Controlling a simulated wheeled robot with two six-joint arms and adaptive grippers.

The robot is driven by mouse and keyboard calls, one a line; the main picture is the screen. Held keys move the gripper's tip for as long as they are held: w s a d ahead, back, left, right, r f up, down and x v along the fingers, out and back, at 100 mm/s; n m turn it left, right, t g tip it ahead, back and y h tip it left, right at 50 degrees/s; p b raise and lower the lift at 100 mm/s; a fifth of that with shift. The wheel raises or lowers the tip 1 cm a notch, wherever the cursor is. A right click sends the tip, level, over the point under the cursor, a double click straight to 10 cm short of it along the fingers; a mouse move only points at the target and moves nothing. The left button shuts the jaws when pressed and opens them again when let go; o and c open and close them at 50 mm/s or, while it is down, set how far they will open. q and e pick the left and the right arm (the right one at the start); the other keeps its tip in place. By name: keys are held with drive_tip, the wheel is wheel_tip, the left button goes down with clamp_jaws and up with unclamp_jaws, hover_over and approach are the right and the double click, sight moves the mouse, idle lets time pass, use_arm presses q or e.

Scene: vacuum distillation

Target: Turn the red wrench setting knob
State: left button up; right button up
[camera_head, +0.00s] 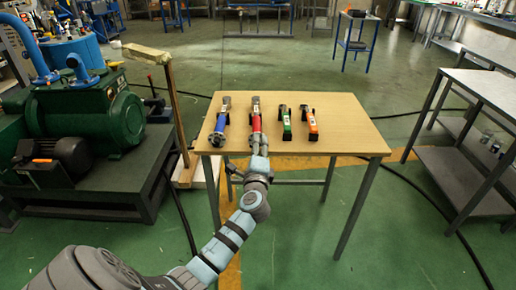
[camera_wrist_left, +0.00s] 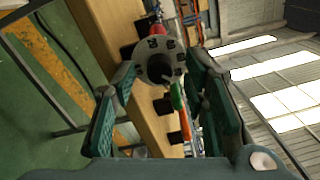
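The red wrench (camera_head: 256,120) lies on the wooden table (camera_head: 345,120), its near end toward me. My left gripper (camera_head: 256,149) is at that near end, over the table's front edge. In the left wrist view the round grey setting knob (camera_wrist_left: 155,66) with dark marks faces the camera. It sits between my two spread fingers, one on each side. The fingers look open; whether either touches the knob I cannot tell. The wrench's red body (camera_wrist_left: 157,29) is mostly hidden behind the knob. My right gripper is not in view.
A blue wrench (camera_head: 220,121) lies left of the red one. A green wrench (camera_head: 286,124) and an orange wrench (camera_head: 311,124) lie to its right. The table's right side is clear. A green pump (camera_head: 100,118) stands at the left, a metal bench (camera_head: 480,88) at the right.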

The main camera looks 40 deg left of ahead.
use_arm(q)
drive_tip(key=v, duration=1.2)
